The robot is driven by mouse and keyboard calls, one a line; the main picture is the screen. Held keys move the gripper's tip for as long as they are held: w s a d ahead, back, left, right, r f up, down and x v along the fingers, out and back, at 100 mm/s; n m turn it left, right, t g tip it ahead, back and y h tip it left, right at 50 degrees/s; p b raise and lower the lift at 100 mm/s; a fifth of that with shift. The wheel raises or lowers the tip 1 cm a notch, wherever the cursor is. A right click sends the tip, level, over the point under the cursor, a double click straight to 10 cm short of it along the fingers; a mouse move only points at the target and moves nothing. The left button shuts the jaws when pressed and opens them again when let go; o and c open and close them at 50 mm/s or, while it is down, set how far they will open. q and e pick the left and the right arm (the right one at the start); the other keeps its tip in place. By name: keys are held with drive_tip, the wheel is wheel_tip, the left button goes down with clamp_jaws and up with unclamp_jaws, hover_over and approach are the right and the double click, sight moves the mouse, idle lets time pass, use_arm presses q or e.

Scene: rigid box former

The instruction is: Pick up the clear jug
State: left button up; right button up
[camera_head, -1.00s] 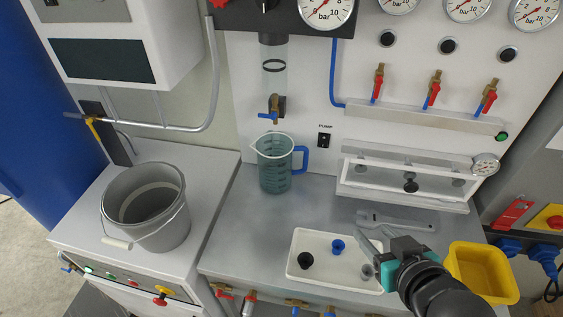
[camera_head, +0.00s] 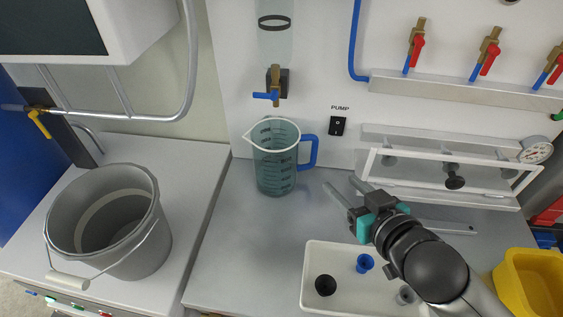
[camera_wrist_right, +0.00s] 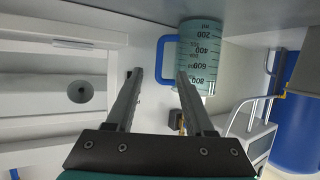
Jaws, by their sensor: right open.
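The clear jug (camera_head: 274,160), teal-tinted with dark volume marks and a blue handle (camera_head: 309,151), stands upright on the grey bench below the tap. Its spout points left and its handle right. My right gripper (camera_head: 342,188) is open and empty, to the right of the jug and apart from it, with its fingers pointing up and left. In the right wrist view the jug (camera_wrist_right: 198,55) shows upside down beyond the two open fingers (camera_wrist_right: 158,78), with its handle (camera_wrist_right: 167,58) roughly ahead of the gap. My left gripper is not in view.
A white tray (camera_head: 336,253) with black and blue plugs lies in front, under my right arm. A wrench (camera_head: 452,227) lies behind the arm. A grey bucket (camera_head: 110,222) stands on the left cabinet. A blue-handled tap (camera_head: 272,90) hangs above the jug. A yellow bin (camera_head: 535,285) is at right.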

drive_tip(key=b, duration=0.1)
approach(315, 156)
drive_tip(key=w+f, duration=0.2)
drive_tip(key=shift+w+a+f, duration=0.15)
drive_tip(key=shift+w+a, duration=0.2)
drive_tip(key=shift+r+b+x, duration=0.15)
drive_tip(key=shift+b+x, duration=0.2)
drive_tip(key=shift+x, duration=0.95)
drive_tip(key=shift+r+b+x, duration=0.2)
drive_tip(key=shift+b+x, duration=0.1)
drive_tip(key=shift+x, duration=1)
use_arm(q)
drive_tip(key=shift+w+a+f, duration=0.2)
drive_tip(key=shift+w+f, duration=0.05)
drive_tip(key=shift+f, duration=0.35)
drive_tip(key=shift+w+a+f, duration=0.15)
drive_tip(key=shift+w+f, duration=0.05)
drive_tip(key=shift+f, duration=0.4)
use_arm(e)
drive_tip(key=shift+w, duration=0.2)
drive_tip(key=shift+c, duration=0.3)
clamp_jaws()
drive_tip(key=shift+r, duration=0.1)
